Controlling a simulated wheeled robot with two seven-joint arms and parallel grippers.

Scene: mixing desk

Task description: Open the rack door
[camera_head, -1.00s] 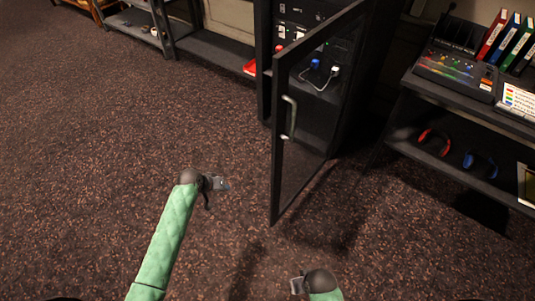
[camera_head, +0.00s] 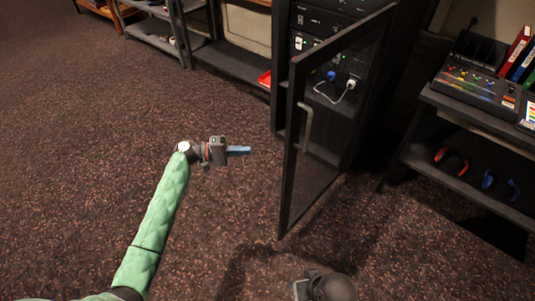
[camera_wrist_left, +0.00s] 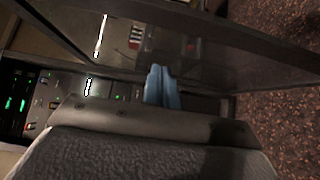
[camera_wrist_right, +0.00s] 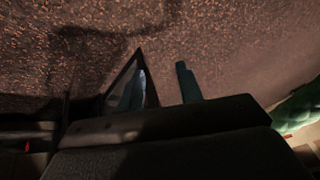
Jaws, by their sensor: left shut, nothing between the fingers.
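The rack door (camera_head: 325,150), a dark frame around a see-through panel, stands partly open, swung out from the black rack (camera_head: 298,62). Its upright bar handle (camera_head: 304,128) is near the free edge. My left gripper (camera_head: 240,150) is shut and empty, left of the door and apart from it, blue fingers pointing right. In the left wrist view the shut fingers (camera_wrist_left: 162,87) show before the door panel (camera_wrist_left: 215,60). My right gripper (camera_head: 298,290) is low in the head view, in front of the door. Its fingers (camera_wrist_right: 160,88) look apart and empty in the right wrist view.
A desk shelf (camera_head: 470,110) with a mixer (camera_head: 480,82) stands to the right, red headphones (camera_head: 452,160) and blue headphones (camera_head: 488,180) on its lower level. Low shelving (camera_head: 230,62) lines the back left. The carpet left of the door is clear.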

